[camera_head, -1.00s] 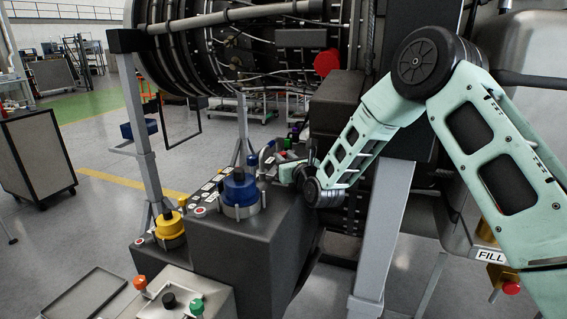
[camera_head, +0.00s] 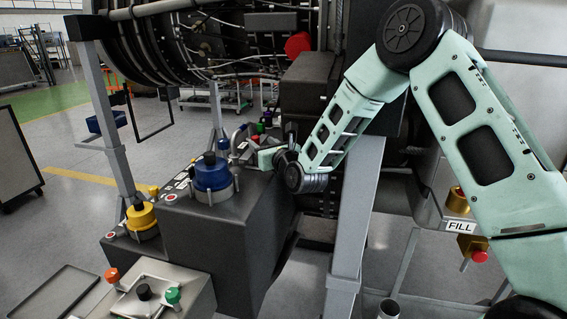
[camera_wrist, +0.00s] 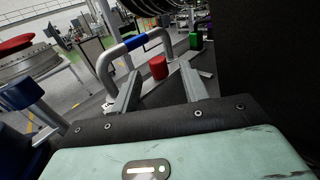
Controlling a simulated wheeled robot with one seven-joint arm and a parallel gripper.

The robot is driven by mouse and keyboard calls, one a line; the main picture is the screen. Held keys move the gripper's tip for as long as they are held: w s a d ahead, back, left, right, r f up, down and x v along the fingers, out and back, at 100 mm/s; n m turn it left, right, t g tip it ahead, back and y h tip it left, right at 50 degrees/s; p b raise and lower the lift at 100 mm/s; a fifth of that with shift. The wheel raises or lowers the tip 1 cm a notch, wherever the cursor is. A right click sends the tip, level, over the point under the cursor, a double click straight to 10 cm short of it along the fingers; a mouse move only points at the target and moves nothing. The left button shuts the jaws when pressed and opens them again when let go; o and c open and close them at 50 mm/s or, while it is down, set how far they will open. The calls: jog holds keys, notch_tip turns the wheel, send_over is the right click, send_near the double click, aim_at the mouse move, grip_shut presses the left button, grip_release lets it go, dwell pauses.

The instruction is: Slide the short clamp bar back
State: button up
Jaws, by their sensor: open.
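I cannot single out the short clamp bar for certain. A bent grey bar with a blue grip (camera_wrist: 136,42) stands ahead and left of my gripper in the wrist view; a grey loop that may be the same bar (camera_head: 238,136) shows at the back of the dark block in the head view. My gripper (camera_wrist: 161,72) is open and empty, its two grey fingers apart. A red cylinder (camera_wrist: 158,67) shows beyond the gap between them. In the head view my gripper (camera_head: 246,153) is small and partly hidden, low over the block's back edge.
The dark block (camera_head: 215,235) carries a blue knob (camera_head: 212,172) left of my gripper. A yellow knob (camera_head: 141,217) sits lower left. A green block (camera_wrist: 196,40) stands beyond my right finger. A grey post (camera_head: 355,215) rises right of the block. The engine (camera_head: 190,45) hangs above.

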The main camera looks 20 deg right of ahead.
jog(key=s+d+b, duration=0.2)
jog(key=s+b, duration=0.2)
jog(key=s, duration=1)
jog(key=shift+s+d+b, duration=0.2)
jog(key=shift+s+b, duration=0.2)
